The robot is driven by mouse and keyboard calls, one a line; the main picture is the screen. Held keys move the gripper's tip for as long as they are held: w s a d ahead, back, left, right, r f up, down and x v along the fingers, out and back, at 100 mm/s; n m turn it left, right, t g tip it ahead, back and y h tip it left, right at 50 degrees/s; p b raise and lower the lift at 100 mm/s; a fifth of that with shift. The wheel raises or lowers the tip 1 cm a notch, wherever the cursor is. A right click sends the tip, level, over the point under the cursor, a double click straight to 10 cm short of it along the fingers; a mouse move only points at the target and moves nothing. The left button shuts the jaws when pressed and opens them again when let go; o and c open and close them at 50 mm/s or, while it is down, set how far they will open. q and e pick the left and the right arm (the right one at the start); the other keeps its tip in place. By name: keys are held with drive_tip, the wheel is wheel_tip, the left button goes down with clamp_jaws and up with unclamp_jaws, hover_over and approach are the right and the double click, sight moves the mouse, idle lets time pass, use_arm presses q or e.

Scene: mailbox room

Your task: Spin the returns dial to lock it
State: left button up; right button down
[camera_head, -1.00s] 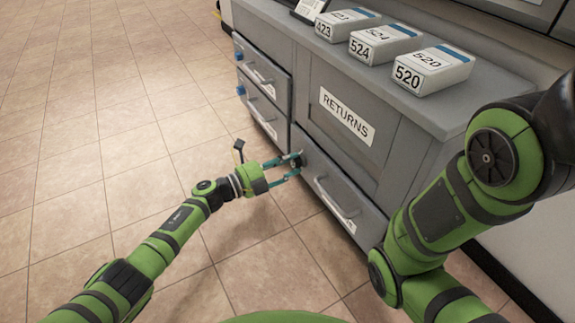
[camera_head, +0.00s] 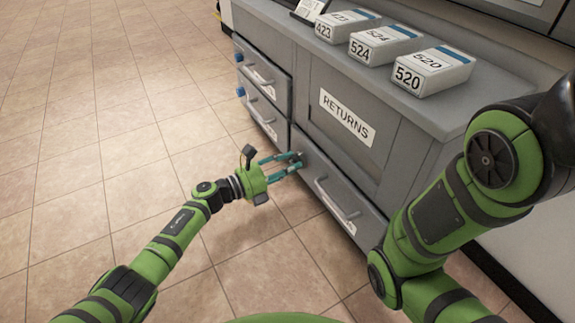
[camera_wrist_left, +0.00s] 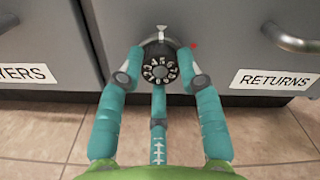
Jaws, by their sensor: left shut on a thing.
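The returns dial (camera_wrist_left: 160,70) is a dark round knob with white characters on the drawer front, seen in the left wrist view. A red mark (camera_wrist_left: 194,46) shows at its upper right. My left gripper (camera_wrist_left: 160,64) is shut on the dial, with teal fingers on both sides and a third finger below it. In the head view the left gripper (camera_head: 297,160) reaches the upper left corner of the returns drawer (camera_head: 340,195), and its fingers mostly hide the dial. My right arm (camera_head: 430,215) is at the right; its gripper is out of view.
The grey cabinet (camera_head: 410,110) carries white numbered boxes (camera_head: 432,68) on top. A RETURNS label (camera_head: 347,116) is on its front panel. Two drawers with blue knobs (camera_head: 240,91) are at the left. The tiled floor (camera_head: 100,150) in front is clear.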

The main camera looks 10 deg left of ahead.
use_arm(q)
drive_tip(key=shift+w+a+r+m, duration=0.1)
drive_tip(key=shift+r+m, duration=0.05)
drive_tip(key=shift+m, duration=0.65)
drive_tip(key=shift+w+a+r+m, duration=0.1)
drive_tip(key=shift+m, duration=0.7)
drive_tip(key=o, duration=1.1)
drive_tip(key=shift+o, duration=0.2)
drive_tip(key=shift+s, duration=0.15)
drive_tip(key=shift+d+f, duration=0.1)
drive_tip(key=shift+s+a, duration=0.15)
drive_tip(key=shift+a, duration=0.05)
drive_tip(key=v, duration=1.1)
drive_tip(key=shift+s+a, duration=0.15)
drive_tip(key=shift+a, duration=0.05)
